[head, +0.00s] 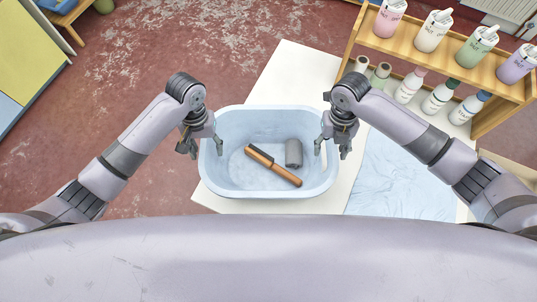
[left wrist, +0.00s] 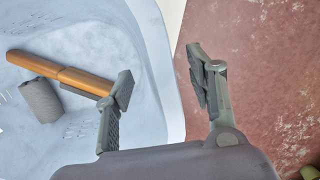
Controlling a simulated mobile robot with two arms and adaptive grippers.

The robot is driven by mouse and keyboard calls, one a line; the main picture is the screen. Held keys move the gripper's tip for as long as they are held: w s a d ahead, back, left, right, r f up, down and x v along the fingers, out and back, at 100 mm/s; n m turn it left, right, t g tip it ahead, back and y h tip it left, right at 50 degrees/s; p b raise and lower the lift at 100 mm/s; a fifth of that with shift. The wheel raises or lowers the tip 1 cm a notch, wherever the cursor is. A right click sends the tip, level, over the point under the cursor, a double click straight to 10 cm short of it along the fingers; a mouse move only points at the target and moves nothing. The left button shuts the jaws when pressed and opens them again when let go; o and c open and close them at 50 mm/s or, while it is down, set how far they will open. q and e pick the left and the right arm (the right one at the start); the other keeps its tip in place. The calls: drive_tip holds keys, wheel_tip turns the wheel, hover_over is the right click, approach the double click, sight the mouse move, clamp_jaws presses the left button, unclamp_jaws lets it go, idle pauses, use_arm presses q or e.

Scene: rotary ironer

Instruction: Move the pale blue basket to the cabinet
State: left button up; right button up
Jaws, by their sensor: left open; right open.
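The pale blue basket (head: 229,174) stands on a white surface in the middle of the head view. A wooden-handled brush (head: 284,175) and a grey cylinder (head: 293,152) lie in it. My left gripper (head: 203,147) is open at the basket's left rim. In the left wrist view one finger is inside the basket (left wrist: 150,60) and the other is outside, with the wall between them and gaps visible. My right gripper (head: 332,149) is open at the right rim; its exact contact is unclear. I cannot tell which furniture is the cabinet.
A wooden rack (head: 425,62) with several coloured bottles stands at the upper right. A light blue cloth (head: 391,174) lies right of the basket. A yellow and blue panel (head: 28,55) is at the upper left. Red worn floor (head: 130,60) is open on the left.

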use_arm(q)
drive_tip(key=shift+f, duration=0.4)
use_arm(e)
drive_tip(key=shift+f, duration=0.4)
use_arm(q)
clamp_jaws()
use_arm(e)
clamp_jaws()
drive_tip(key=shift+r, duration=0.1)
